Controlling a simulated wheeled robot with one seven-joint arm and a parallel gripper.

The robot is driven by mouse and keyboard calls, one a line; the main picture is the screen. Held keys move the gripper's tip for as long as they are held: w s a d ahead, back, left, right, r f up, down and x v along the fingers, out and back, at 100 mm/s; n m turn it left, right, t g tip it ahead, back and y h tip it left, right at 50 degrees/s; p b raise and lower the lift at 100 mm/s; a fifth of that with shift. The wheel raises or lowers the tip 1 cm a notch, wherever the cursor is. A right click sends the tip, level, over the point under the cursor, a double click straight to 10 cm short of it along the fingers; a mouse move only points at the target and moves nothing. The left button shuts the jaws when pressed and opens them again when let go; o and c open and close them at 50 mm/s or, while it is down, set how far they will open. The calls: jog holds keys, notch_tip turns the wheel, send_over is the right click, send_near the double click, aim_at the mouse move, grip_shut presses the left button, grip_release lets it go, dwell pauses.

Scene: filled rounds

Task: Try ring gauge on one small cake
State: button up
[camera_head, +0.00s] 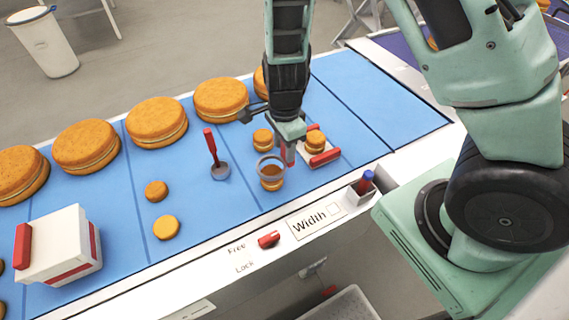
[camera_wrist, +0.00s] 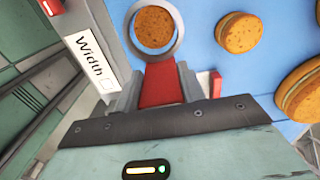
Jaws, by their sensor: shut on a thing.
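My gripper (camera_head: 287,150) is shut on the red handle (camera_wrist: 160,85) of the ring gauge. The grey ring (camera_head: 258,161) is over a small filled cake (camera_head: 271,184) on the blue belt. In the wrist view, the cake top (camera_wrist: 154,27) shows inside the ring (camera_wrist: 178,35) with a gap around it. I cannot tell whether the ring is around the cake or just above it. Another small cake (camera_head: 262,138) stands behind it. A third small cake (camera_head: 315,141) sits on a red and white holder (camera_head: 325,157).
Large filled cakes (camera_head: 157,122) line the belt's far side. A red-handled grey tool (camera_head: 220,170) and two small rounds (camera_head: 166,227) lie left. A white box (camera_head: 60,245) stands further left. In front are a Width card (camera_head: 315,221), red Free/Lock knob (camera_head: 268,239) and marker holder (camera_head: 360,191).

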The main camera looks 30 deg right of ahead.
jog(key=shift+r+p, duration=1.65)
jog(key=shift+r, duration=0.2)
